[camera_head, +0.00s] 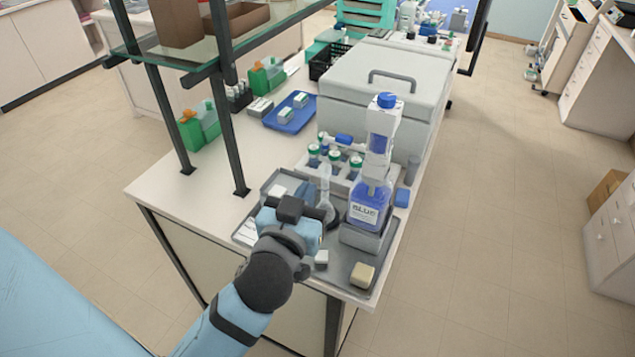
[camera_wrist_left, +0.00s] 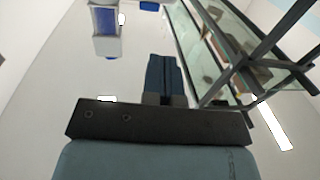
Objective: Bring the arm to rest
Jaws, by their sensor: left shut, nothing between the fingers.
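My left arm comes in from the bottom left of the head view. My left gripper (camera_head: 325,185) is over the grey tray (camera_head: 362,250) at the near end of the bench, left of the bottle with blue liquid (camera_head: 368,205). In the left wrist view the gripper fingers (camera_wrist_left: 164,78) are together, with nothing between them. A clear bottle with blue parts (camera_wrist_left: 105,25) shows at the top left of that view. My right gripper is not in view.
A rack of green-capped bottles (camera_head: 335,155), a large grey lidded box (camera_head: 385,85) and a blue tray (camera_head: 290,117) stand on the bench. A shelf with dark posts (camera_head: 228,130) rises at the left.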

